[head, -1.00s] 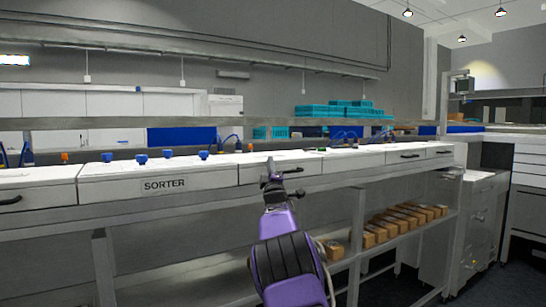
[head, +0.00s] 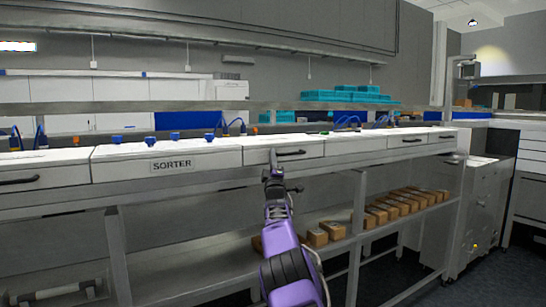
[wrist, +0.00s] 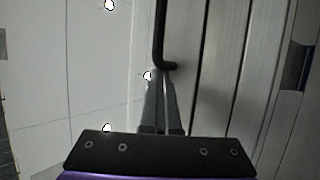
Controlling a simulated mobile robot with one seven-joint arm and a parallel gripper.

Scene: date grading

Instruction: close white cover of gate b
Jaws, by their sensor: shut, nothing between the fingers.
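A long bench carries a row of white covers with black bar handles. No gate b label is readable, so I cannot tell which cover is gate b's. My gripper (head: 273,157) is shut and empty, in front of the white cover (head: 312,147) just right of the SORTER panel (head: 172,164). In the wrist view, my narrow fingers (wrist: 162,75) point at a black handle (wrist: 160,45) on a pale front. The fingertips are close to the handle's bent end; I cannot tell if they touch it.
Blue knobs (head: 164,140) stand on the bench top. A lower shelf (head: 190,269) holds several brown boxes (head: 400,205). Teal crates (head: 345,95) sit at the back. Open floor lies at the lower right.

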